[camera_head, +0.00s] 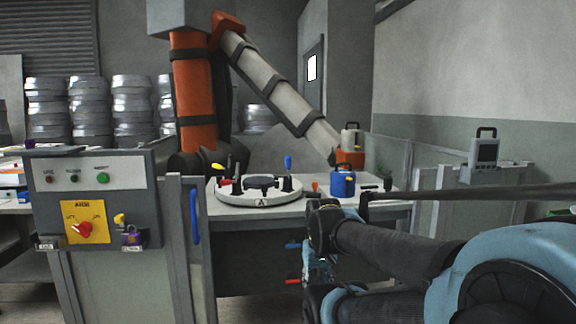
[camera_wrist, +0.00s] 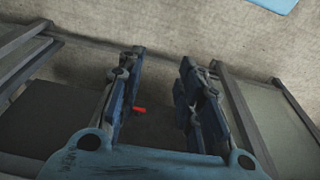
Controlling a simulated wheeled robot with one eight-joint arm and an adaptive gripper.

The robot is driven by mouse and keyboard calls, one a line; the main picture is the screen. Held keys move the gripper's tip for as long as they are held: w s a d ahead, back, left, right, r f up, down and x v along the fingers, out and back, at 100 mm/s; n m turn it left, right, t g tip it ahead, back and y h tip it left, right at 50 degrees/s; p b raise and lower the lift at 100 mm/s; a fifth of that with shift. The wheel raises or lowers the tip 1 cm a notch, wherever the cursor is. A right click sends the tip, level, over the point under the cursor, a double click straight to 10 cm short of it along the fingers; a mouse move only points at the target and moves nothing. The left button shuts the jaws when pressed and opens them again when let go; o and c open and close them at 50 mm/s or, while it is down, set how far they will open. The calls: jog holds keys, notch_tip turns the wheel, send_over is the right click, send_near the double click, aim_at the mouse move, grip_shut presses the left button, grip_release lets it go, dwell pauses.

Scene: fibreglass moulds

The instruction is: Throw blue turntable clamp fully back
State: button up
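The blue turntable clamp (camera_head: 288,163) stands at the right rear of the round pale turntable (camera_head: 236,197) on the table, its blue handle roughly upright. Other clamps on the turntable have a yellow handle (camera_head: 217,166) and a red handle (camera_head: 225,182). In the wrist view my gripper (camera_wrist: 160,65) has its two fingers spread with a wide gap and nothing held between them. It is apart from the clamp, which I cannot make out in the wrist view. In the head view my arm comes from the right, below and right of the turntable; the fingertips are unclear there.
A control panel (camera_head: 92,200) and guard panels stand front left. A grey railing edges the right. A big orange-and-grey robot arm (camera_head: 275,85) reaches over the table.

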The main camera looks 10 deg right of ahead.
jog(key=shift+o, duration=1)
jog(key=w+a+r+m+t+y, duration=0.35)
jog(key=w+r+m, duration=0.3)
jog(key=w, duration=0.35)
jog(key=w+a+r+m+t+y, duration=0.2)
jog(key=w+a+r+m+y, duration=0.15)
jog(key=w+r+m, duration=0.5)
jog(key=m+t, duration=0.9)
jog(key=m, duration=0.8)
send_near(290, 162)
jog(key=x, duration=1.1)
jog(key=shift+w+a, duration=0.15)
jog(key=shift+c, duration=0.2)
grip_shut()
